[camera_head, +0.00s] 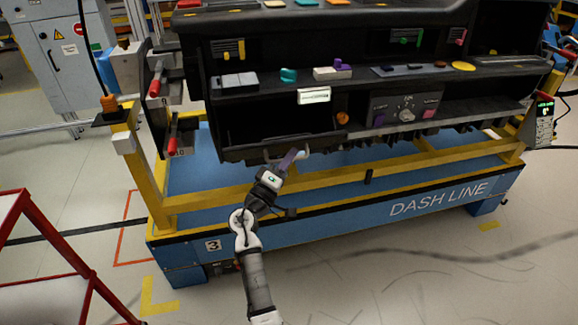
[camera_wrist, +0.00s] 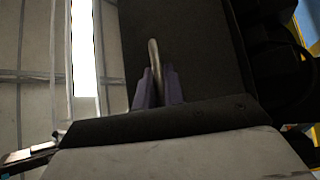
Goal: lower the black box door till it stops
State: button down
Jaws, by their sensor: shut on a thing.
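The black box door (camera_head: 240,153) is at the lower left of the dark dashboard module. In the head view it is swung down, with the dark box opening (camera_head: 275,124) showing above it. My gripper (camera_head: 288,158) is at the door's front edge, its purple fingers beside the handle. In the wrist view, a thin metal handle (camera_wrist: 153,58) runs between the two purple fingers of my gripper (camera_wrist: 158,90), which is shut on it. The dark door panel (camera_wrist: 185,35) fills the space behind. The door's exact angle and its hinge are hard to make out.
The dashboard module (camera_head: 430,85) sits over a yellow frame (camera_head: 330,180) on a blue base marked DASH LINE (camera_head: 400,213). Red-handled clamps (camera_head: 172,135) stand left of the box. A red-framed rack (camera_head: 25,200) is at the lower left.

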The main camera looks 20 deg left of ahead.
jog(key=shift+d+f, duration=0.1)
jog(key=shift+f, duration=0.2)
jog(key=c, duration=1.5)
grip_release()
jog(key=shift+s+r, duration=0.1)
jog(key=b+v, duration=0.3)
jog(key=v, duration=1)
jog(key=shift+s, duration=0.4)
